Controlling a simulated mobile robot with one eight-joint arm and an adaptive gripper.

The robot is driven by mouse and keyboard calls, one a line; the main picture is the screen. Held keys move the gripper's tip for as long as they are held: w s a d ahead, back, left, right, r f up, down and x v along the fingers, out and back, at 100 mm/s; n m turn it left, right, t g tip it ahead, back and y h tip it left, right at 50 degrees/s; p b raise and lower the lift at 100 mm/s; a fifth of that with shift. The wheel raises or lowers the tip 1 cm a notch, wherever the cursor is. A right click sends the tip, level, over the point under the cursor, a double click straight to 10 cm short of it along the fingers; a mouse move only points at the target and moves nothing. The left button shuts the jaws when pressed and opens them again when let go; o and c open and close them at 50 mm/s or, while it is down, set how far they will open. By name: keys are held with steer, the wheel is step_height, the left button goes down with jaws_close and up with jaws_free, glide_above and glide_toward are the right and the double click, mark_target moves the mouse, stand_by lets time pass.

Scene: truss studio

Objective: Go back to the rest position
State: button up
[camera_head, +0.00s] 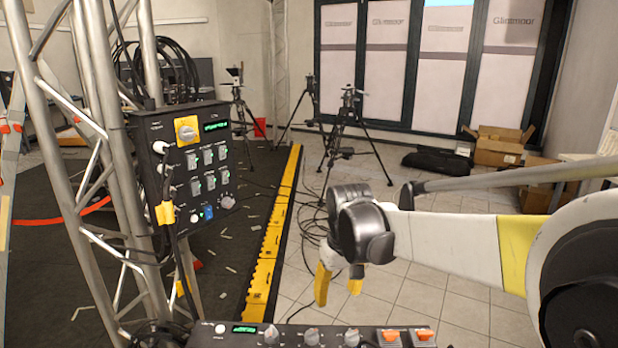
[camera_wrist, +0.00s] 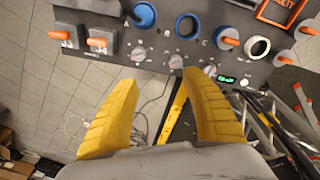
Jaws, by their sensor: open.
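My gripper (camera_head: 338,283) has two yellow fingers pointing down in the head view, beyond the far edge of a low black control panel (camera_head: 255,338). In the wrist view my gripper (camera_wrist: 160,100) is open, its fingers spread apart with nothing between them. The fingertips appear close to the edge of the low panel (camera_wrist: 205,52), which has knobs and orange switches; I cannot tell the exact gap. My arm comes in from the right of the head view.
A yellow cable ramp (camera_head: 270,240) runs along the dark floor. Tripods (camera_head: 350,125) and cardboard boxes (camera_head: 497,148) stand farther back. Tiled floor lies open at centre.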

steer(key=s+d+r+m+t, duration=0.1)
steer(key=s+d+r, duration=0.25)
steer(key=s, duration=0.25)
steer(key=s+d+r+m+t, duration=0.1)
steer(key=s+d+r+t, duration=0.1)
steer(key=s+d, duration=0.35)
steer(key=s+d+f+m+t, duration=0.2)
steer(key=s+d, duration=0.1)
steer(key=s, duration=0.7)
steer(key=shift+s+d+f, duration=0.15)
steer(key=shift+s+d, duration=0.1)
steer(key=shift+s, duration=0.15)
stand_by(0.6)
